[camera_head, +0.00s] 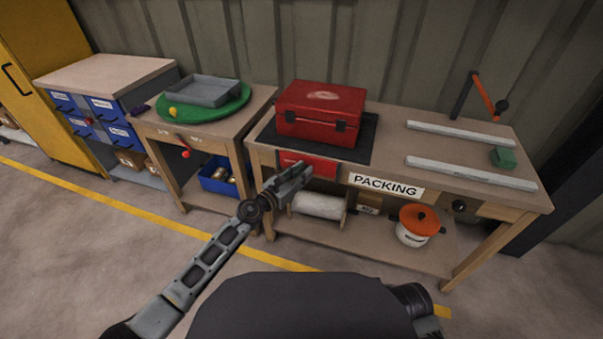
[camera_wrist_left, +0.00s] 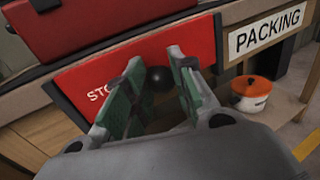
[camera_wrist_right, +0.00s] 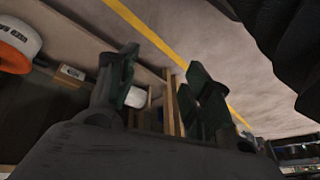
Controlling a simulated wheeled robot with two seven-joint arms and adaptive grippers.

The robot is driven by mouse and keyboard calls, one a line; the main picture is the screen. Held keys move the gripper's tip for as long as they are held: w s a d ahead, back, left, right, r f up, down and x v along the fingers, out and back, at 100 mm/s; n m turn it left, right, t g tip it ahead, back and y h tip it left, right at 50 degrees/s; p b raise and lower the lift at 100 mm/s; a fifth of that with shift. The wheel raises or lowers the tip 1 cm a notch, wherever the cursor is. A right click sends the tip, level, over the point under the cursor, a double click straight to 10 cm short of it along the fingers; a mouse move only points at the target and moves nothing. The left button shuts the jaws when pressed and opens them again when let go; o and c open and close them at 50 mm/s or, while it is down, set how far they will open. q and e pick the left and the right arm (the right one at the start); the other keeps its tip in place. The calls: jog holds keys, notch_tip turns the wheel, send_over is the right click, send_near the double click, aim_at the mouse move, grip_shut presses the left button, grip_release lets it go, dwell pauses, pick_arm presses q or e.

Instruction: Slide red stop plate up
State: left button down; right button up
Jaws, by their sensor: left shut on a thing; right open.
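The red stop plate (camera_head: 322,166) is on the front of the packing bench, just below the red case. In the left wrist view the plate (camera_wrist_left: 199,45) shows white lettering, partly hidden by a finger. A round black knob (camera_wrist_left: 159,78) stands out from its face. My left gripper (camera_head: 303,172) is at the plate, its fingers (camera_wrist_left: 156,62) shut on the knob from either side. In the right wrist view my right gripper (camera_wrist_right: 160,68) is open with nothing between its fingers, apart from the plate.
A red case (camera_head: 319,112) stands on a dark mat (camera_head: 370,140) above the plate. A PACKING sign (camera_head: 386,186) is to its right. Below are a white roll (camera_head: 318,206) and an orange-lidded pot (camera_head: 418,225). Two pale rails (camera_head: 472,172) lie on the bench top. Floor in front is open.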

aim_at(302, 171)
pick_arm(q)
jog(key=shift+r+p, duration=0.4)
jog(key=shift+r, duration=0.55)
jog(key=shift+r+p, duration=1.3)
jog(key=shift+p, duration=0.15)
jog(key=shift+r, duration=0.25)
pick_arm(e)
jog(key=shift+s+d+r+g+h, duration=0.25)
jog(key=shift+d+r+g, duration=0.1)
jog(key=shift+d, duration=0.15)
jog(key=shift+s+d+r+g+h, duration=0.25)
jog(key=shift+d+g, duration=0.1)
jog(key=shift+d, duration=0.15)
jog(key=shift+f, duration=0.1)
pick_arm(q)
jog(key=c, duration=1.3)
grip_release()
jog(key=shift+r, duration=0.1)
jog(key=shift+o, duration=0.6)
jog(key=shift+f, duration=0.2)
jog(key=shift+s+a, duration=0.15)
